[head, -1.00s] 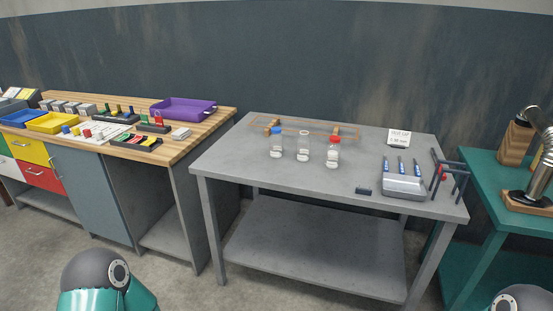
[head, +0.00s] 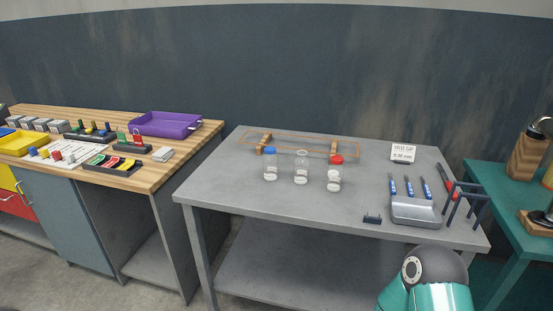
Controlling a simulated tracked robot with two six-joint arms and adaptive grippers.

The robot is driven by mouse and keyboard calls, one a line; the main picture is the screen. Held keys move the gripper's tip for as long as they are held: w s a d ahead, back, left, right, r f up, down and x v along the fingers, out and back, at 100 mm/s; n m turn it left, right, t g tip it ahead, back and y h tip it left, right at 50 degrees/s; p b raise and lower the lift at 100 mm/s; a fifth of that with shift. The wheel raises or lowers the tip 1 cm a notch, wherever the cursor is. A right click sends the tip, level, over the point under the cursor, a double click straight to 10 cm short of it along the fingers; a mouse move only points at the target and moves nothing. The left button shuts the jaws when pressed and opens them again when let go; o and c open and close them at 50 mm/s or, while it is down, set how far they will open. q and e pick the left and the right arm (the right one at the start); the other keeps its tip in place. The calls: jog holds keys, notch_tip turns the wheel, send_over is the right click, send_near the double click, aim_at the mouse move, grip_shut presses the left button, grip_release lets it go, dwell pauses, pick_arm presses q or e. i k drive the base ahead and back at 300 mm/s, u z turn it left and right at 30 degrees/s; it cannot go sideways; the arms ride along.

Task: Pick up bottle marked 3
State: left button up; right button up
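Three clear bottles stand upright in a row on the grey table (head: 225,184). The left bottle (head: 270,168) has a blue cap, the middle bottle (head: 301,171) has a clear or white top, and the right bottle (head: 334,178) has a red cap. Each has a pale label or content low down. Any numbers on them are too small to read, so I cannot tell which is marked 3. Neither gripper is in view. Only a teal and grey part of my own arm shows at the lower right, in front of the table.
A wooden frame (head: 263,143) lies behind the bottles. A wooden bench (head: 195,140) with a purple tray (head: 165,124) is left. The table's front left is clear.

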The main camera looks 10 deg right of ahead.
aim_at(302, 161)
jog(key=z, duration=0.05)
jog(key=i, duration=0.85)
jog(key=z, duration=0.35)
